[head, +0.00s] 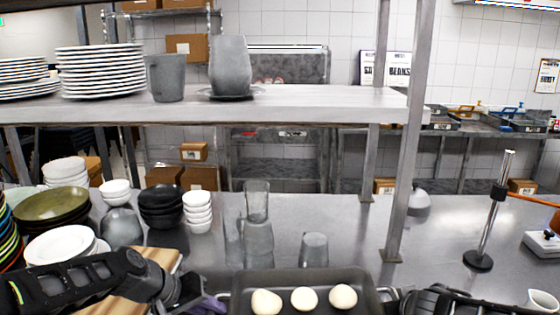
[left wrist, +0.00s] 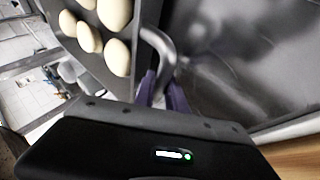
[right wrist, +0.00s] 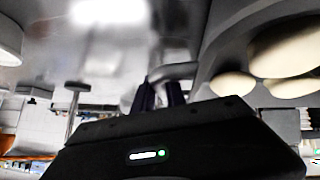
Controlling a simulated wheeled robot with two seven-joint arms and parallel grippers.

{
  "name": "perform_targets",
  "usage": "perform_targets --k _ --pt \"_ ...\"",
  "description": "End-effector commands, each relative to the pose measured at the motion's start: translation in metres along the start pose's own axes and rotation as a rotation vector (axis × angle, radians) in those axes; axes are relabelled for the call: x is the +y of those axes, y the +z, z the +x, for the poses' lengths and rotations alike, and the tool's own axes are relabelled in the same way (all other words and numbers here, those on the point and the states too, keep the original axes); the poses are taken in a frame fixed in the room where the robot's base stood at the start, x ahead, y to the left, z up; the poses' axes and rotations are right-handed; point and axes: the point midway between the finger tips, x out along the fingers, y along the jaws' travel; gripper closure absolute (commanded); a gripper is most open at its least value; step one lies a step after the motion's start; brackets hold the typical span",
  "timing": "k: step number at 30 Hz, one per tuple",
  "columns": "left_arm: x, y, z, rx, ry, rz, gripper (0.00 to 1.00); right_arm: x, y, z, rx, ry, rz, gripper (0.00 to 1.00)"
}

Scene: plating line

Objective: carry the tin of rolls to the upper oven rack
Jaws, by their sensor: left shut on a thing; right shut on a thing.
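The dark tin (head: 300,276) is at the bottom centre of the head view, with pale round rolls (head: 304,298) in it; its near part is cut off by the frame edge. My left gripper (head: 207,301) is at the tin's left end. In the left wrist view its purple fingers (left wrist: 164,92) are shut on a curved handle (left wrist: 160,48) of the tin. My right gripper (head: 393,297) is at the right end. In the right wrist view its fingers (right wrist: 160,94) are shut on the other handle (right wrist: 172,71). I cannot make out an oven rack.
A steel counter (head: 350,215) lies beyond the tin, with glasses (head: 257,225), stacked bowls (head: 160,203) and plates (head: 62,245) on it. A raised shelf (head: 310,100) on posts (head: 404,170) spans above. A stand with a round base (head: 478,261) is at right.

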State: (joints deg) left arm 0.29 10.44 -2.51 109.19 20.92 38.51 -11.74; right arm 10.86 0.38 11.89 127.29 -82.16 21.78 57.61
Motion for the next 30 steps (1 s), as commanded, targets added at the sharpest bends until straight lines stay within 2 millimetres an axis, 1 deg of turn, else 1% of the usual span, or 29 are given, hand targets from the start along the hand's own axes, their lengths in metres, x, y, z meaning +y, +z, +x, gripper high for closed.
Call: perform_targets --k 4,8,21,25,30 --pt "-0.001 -0.006 0.001 0.005 -0.002 -0.001 1.0 0.002 -0.004 0.003 0.001 0.004 0.002 1.0" --pt "-0.001 -0.014 0.005 0.006 -0.002 -0.001 1.0 0.002 -0.009 0.01 0.001 0.004 0.001 1.0" --pt "-0.001 -0.051 0.024 0.005 -0.002 -0.001 1.0 0.003 -0.036 0.041 0.001 0.004 0.001 1.0" --pt "-0.001 -0.056 0.026 0.006 -0.002 -0.001 1.0 0.003 -0.04 0.045 0.001 0.004 0.002 1.0" --pt "-0.001 -0.057 0.027 0.006 -0.002 -0.001 1.0 0.003 -0.041 0.046 0.001 0.005 0.001 1.0"
